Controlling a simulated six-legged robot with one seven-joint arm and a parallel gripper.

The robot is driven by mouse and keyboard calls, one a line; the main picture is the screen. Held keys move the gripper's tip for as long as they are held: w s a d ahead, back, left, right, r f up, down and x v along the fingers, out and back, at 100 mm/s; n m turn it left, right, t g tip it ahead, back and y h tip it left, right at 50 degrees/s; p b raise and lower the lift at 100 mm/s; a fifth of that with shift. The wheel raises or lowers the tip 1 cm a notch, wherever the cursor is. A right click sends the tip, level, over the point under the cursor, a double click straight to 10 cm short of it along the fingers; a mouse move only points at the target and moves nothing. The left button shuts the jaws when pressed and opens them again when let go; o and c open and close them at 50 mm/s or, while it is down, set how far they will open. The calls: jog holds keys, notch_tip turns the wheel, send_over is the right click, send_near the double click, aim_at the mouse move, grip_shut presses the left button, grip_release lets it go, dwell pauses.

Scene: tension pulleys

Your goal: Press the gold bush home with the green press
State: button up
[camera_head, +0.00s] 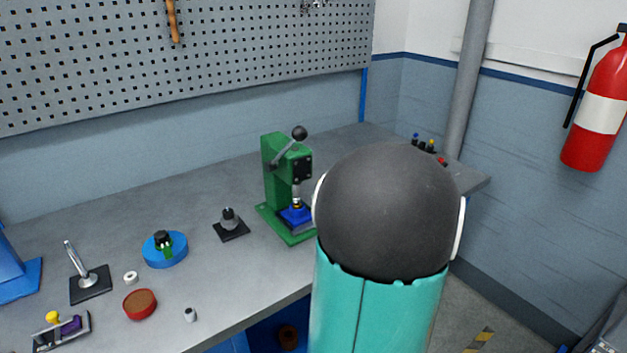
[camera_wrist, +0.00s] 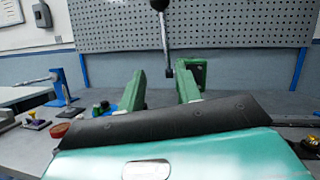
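The green press (camera_head: 277,180) stands on the bench in the head view, with a raised lever ending in a black ball (camera_head: 299,133). Under its ram is a blue block (camera_head: 295,214); a small gold spot above the block looks like the gold bush (camera_head: 296,204). My gripper (camera_wrist: 160,74) shows in the wrist view as two green fingers spread apart with nothing between them. Beyond the fingers rise the lever rod (camera_wrist: 164,40) and part of the press (camera_wrist: 199,72). My arm hides the gripper in the head view, and the bush cannot be made out in the wrist view.
Left of the press are a dark stand (camera_head: 231,229), a blue round base (camera_head: 166,250), a red-rimmed dish (camera_head: 140,304) and a small grey cylinder (camera_head: 190,314). A pegboard (camera_head: 180,60) backs the bench. Small coloured knobs (camera_head: 424,146) sit at the far right corner.

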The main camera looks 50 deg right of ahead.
jog(key=v, duration=0.4)
dwell(0.5)
